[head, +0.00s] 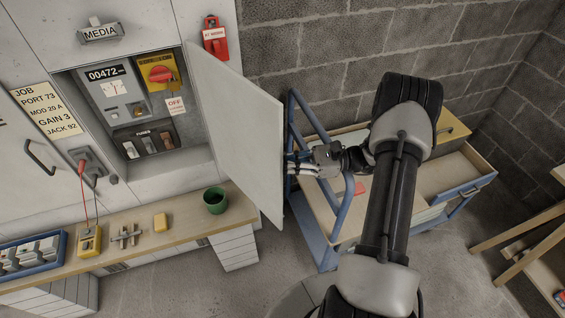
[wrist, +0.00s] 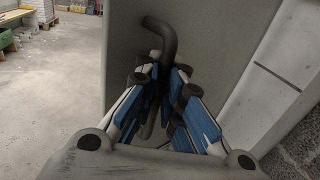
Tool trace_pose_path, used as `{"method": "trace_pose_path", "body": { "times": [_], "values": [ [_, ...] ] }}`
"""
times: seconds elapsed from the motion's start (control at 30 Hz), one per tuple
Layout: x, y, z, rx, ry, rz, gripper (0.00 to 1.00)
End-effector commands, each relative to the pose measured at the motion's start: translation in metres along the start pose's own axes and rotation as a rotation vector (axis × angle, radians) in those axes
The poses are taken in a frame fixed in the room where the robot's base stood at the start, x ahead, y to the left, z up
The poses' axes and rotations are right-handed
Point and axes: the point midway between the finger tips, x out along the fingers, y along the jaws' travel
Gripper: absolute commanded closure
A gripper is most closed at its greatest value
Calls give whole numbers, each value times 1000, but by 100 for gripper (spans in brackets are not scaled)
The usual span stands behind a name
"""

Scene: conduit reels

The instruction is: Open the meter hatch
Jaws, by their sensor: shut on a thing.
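The meter hatch (head: 232,128) is a pale grey door, swung well open from the cabinet with its hinge side by the wall. Behind it the recess shows a meter (head: 108,86) reading 00472, a yellow plate with a red rotary switch (head: 161,73), and a fuse panel (head: 147,140). My gripper (head: 300,165) is at the hatch's outer face, near its free edge. In the wrist view my gripper (wrist: 160,95) has its blue-padded fingers closed around the dark bent handle (wrist: 161,40) on the hatch face. The lower part of the handle is partly hidden by the fingers.
A blue-framed cart (head: 335,225) with an open drawer (head: 458,180) stands close behind my arm. Bare floor shows in front.

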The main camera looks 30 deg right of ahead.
Motion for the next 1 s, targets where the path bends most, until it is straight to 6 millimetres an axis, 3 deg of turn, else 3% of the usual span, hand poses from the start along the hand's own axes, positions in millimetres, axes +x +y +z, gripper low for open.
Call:
{"method": "trace_pose_path", "body": {
  "times": [0.1, 0.13, 0.43, 0.77, 1.0],
  "values": [
    [-1, 2, -2, 5, 4, 4, 100],
    [-1, 2, -2, 5, 4, 4, 90],
    [0, 1, -1, 1, 3, 3, 71],
    [0, 0, 2, -1, 2, 2, 71],
    [0, 0, 38, -5, 2, 1, 71]
  ]
}}
